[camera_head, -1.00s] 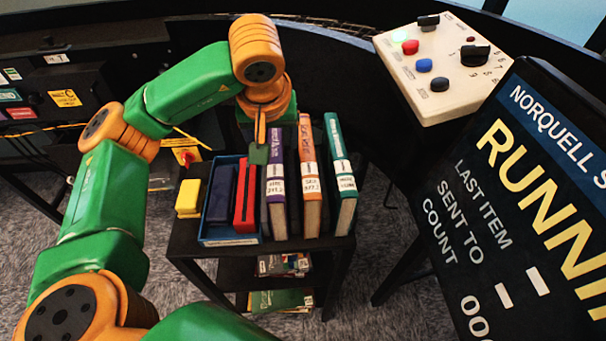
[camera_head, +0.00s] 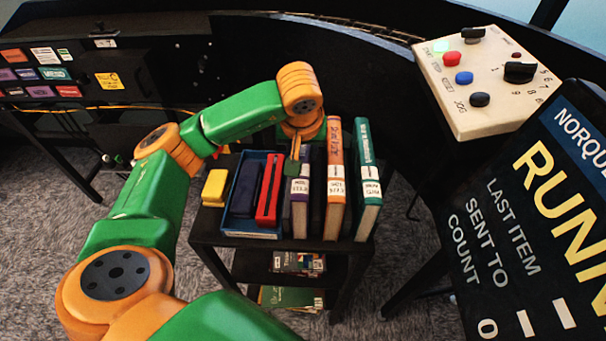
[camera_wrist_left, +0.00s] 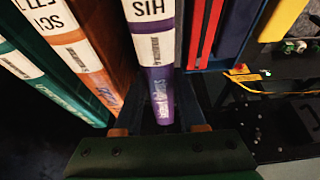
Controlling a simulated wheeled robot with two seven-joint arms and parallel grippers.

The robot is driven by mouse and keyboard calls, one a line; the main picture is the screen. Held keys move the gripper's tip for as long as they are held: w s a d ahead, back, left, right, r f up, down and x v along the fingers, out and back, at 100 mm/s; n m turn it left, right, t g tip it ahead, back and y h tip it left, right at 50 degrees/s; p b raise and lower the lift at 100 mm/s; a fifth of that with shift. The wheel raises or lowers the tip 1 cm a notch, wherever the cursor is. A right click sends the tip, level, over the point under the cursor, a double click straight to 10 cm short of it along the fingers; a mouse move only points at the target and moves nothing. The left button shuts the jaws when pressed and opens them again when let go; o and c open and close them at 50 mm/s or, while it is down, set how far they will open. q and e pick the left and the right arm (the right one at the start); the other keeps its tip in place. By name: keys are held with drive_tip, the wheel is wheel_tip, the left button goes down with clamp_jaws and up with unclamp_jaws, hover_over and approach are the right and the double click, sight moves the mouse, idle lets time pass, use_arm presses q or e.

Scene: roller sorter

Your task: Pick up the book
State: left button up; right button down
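Several books stand upright in a row on a small black cart. A purple-spined book (camera_head: 299,205) with a white label is at the left end, next to a dark book, an orange one (camera_head: 336,190) and a teal one (camera_head: 369,190). My left gripper (camera_head: 294,165) is at the top of the purple book. In the left wrist view, its two fingers stand apart on either side of the purple book (camera_wrist_left: 158,80), with some gap visible, so it looks open. Contact is hard to tell. My right gripper is not in view.
A blue tray (camera_head: 250,233) holding a red item (camera_head: 268,190) and a dark one sits left of the books. A yellow block (camera_head: 214,187) is further left. A control box (camera_head: 480,85) and a display board (camera_head: 540,230) stand at right.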

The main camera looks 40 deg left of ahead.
use_arm(q)
clamp_jaws()
idle(1.0)
